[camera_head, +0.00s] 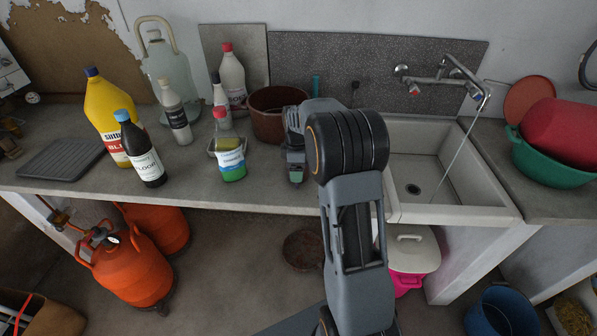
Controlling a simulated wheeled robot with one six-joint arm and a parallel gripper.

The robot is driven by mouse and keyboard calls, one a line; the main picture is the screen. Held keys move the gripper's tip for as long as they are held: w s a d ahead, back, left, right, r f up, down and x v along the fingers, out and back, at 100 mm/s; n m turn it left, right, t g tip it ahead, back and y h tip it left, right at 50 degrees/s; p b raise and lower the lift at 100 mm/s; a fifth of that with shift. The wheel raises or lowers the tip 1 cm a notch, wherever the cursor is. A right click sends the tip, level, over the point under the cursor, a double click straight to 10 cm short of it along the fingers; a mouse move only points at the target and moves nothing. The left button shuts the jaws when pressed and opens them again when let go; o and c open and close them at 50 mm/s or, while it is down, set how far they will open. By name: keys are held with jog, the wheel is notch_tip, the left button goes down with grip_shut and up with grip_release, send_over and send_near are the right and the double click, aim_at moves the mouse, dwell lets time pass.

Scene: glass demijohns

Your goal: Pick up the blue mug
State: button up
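I cannot make out a blue mug in this view. My arm rises from the bottom and bends over the counter, hiding part of the counter and of the sink's left side. My gripper (296,176) is over the counter's front part, right of a white and green bottle (229,150) and in front of a brown pot (268,112). Its fingers are small and partly hidden by the wrist, so I cannot tell whether they are open or shut.
Several bottles, including a yellow one (104,112) and a dark one (140,152), stand on the counter (90,190) at the left. A sink (420,170) is at the right, beside a green basin (548,165). A blue bucket (503,312) and orange gas cylinders (130,268) stand below.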

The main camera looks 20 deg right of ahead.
jog(key=shift+f, duration=2)
jog(key=c, duration=1)
